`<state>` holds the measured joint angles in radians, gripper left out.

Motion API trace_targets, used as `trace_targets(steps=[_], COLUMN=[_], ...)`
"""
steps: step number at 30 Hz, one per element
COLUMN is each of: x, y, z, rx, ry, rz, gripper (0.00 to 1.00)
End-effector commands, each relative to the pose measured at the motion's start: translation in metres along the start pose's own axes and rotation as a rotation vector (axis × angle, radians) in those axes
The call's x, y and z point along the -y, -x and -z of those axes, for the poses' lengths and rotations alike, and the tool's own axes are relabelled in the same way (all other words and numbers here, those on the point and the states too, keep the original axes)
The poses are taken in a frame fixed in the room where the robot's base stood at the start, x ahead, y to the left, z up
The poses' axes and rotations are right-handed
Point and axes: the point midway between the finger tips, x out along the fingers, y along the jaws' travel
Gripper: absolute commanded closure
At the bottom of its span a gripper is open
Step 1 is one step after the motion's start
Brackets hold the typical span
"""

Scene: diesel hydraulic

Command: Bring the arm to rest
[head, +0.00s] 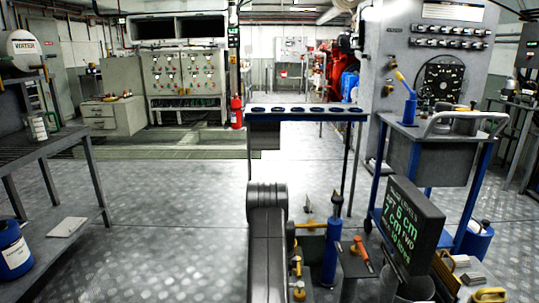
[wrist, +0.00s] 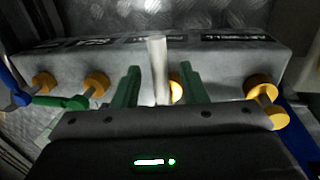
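In the wrist view my gripper (wrist: 158,72) has two green fingers standing well apart. A pale upright bar (wrist: 158,68) shows between them, with a gap on each side, so the fingers do not grip it. Beyond the fingers is a grey metal block (wrist: 220,60) with dark label plates and several yellow knobs (wrist: 96,84). In the head view my grey arm (head: 266,240) rises at the bottom centre. My gripper cannot be made out there.
A small blue-legged table (head: 306,115) stands ahead of my arm. A blue-framed cart (head: 430,140) and a black sign with green writing (head: 412,225) are to the right. A dark rack (head: 40,150) is at the left. Open floor (head: 160,220) lies between.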

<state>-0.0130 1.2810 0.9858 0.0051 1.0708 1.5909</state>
Motion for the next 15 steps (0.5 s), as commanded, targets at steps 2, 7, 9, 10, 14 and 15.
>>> trace_targets(steps=[2, 7, 9, 10, 14, 15], x=[0.000, 0.000, 0.001, 0.001, 0.001, 0.001], y=[0.000, 0.006, 0.013, 0.018, 0.041, 0.049], z=[0.000, 0.000, 0.000, 0.000, 0.000, 0.000], rx=[0.000, 0.001, 0.001, 0.002, 0.002, 0.002], ry=[0.000, -0.003, -0.006, -0.009, -0.009, -0.009], rz=[0.000, 0.001, 0.002, 0.003, 0.002, 0.004], gripper=[0.61, 0.61, 0.61, 0.61, 0.61, 0.61])
